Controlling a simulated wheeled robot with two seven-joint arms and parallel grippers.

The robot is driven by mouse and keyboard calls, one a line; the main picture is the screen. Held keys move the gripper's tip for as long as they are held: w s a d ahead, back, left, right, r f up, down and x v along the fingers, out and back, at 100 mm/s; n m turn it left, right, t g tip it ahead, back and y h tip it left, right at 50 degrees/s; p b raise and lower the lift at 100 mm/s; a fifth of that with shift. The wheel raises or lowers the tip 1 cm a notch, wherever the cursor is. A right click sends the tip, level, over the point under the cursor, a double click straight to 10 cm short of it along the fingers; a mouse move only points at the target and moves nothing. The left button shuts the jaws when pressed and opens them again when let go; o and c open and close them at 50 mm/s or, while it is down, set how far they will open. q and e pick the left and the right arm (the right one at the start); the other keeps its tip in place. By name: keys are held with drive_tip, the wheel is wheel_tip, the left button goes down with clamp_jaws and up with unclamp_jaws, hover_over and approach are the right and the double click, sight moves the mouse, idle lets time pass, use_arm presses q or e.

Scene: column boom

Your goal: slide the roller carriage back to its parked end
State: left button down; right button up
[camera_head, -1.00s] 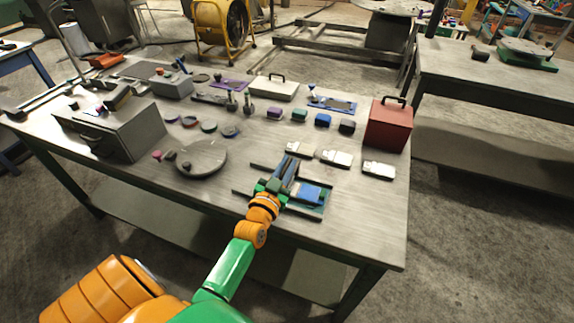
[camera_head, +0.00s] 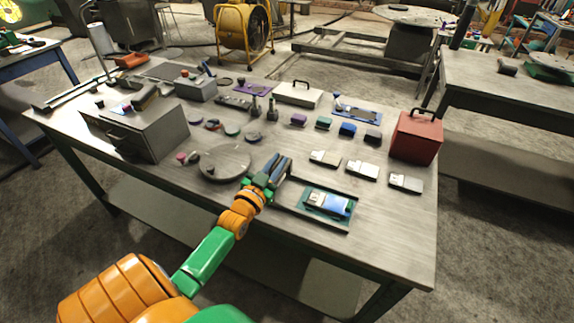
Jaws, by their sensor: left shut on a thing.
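My left gripper (camera_head: 276,166) is shut at the left part of a low railed fixture near the table's front edge. It holds the roller carriage there, but the carriage is mostly hidden behind my fingers and wrist. The fixture's dark front rail (camera_head: 312,218) runs to the right from below my wrist. At the right of the fixture a teal plate (camera_head: 346,217) lies uncovered, with a blue and white piece (camera_head: 328,202) on it. My right gripper is not in view.
A round grey disc (camera_head: 224,163) with a small knob lies just left of my gripper. Several pale, flat blocks (camera_head: 362,169) sit behind and right of the fixture. A grey box (camera_head: 150,132) stands at left, a red box (camera_head: 416,137) at back right.

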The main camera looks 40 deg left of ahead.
use_arm(q)
drive_tip(key=shift+r, duration=0.15)
drive_tip(key=c, duration=1)
unclamp_jaws()
drive_tip(key=shift+a, duration=0.15)
drive_tip(key=shift+c, duration=0.2)
drive_tip(key=shift+o, duration=0.7)
drive_tip(key=shift+a+f, duration=0.2)
drive_tip(key=shift+a, duration=0.05)
drive_tip(key=shift+s+d, duration=0.2)
drive_tip(key=shift+s, duration=0.15)
drive_tip(key=v, duration=0.6)
drive_tip(key=shift+s, duration=0.2)
